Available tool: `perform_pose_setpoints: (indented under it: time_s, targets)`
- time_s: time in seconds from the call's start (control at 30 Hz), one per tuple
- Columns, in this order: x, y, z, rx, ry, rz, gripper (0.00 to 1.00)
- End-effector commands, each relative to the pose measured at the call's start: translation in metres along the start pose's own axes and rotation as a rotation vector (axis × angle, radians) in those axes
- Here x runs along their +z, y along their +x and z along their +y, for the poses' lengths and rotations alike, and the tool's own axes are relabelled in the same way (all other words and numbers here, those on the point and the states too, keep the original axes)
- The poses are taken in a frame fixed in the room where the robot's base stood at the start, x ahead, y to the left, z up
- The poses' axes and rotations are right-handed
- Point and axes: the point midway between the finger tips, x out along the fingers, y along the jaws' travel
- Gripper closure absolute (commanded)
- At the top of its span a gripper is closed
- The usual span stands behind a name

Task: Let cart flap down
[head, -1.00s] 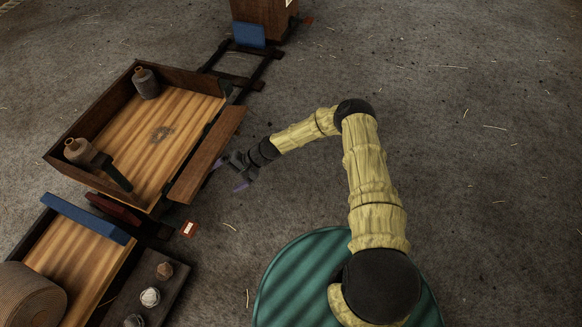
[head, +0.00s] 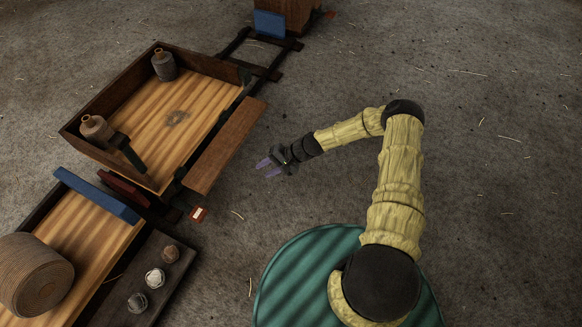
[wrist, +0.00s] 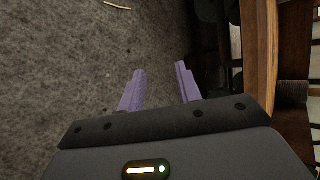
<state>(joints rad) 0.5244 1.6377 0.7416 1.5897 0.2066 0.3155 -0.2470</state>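The cart (head: 75,128) stands at the left in the head view, a wooden bed with dark raised walls at its far and left sides. Its flap (head: 226,147), a plain brown board, is swung outward along the near right side, leaving that side of the bed open. Its exact angle is hard to tell. My gripper (head: 268,167) is just right of the flap, apart from it. In the wrist view my gripper (wrist: 160,88) has its two purple fingers spread with nothing between them. A wooden edge, probably the flap (wrist: 259,50), shows at the right there.
Two grey jars (head: 164,66) (head: 95,130) stand in the cart bed. A second cart with a blue end board (head: 97,195), a rope coil (head: 36,273) and a side shelf of several balls (head: 155,279) is at lower left. Bare floor (head: 480,150) lies to the right.

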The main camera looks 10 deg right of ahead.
Motion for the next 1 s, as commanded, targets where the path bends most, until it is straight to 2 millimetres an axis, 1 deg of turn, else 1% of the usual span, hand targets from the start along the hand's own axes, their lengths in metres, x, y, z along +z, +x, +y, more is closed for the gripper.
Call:
perform_pose_setpoints:
  time_s: [1.0]
  targets:
    - [-0.004, -0.048, 0.033, -0.001, 0.003, 0.003, 0.66]
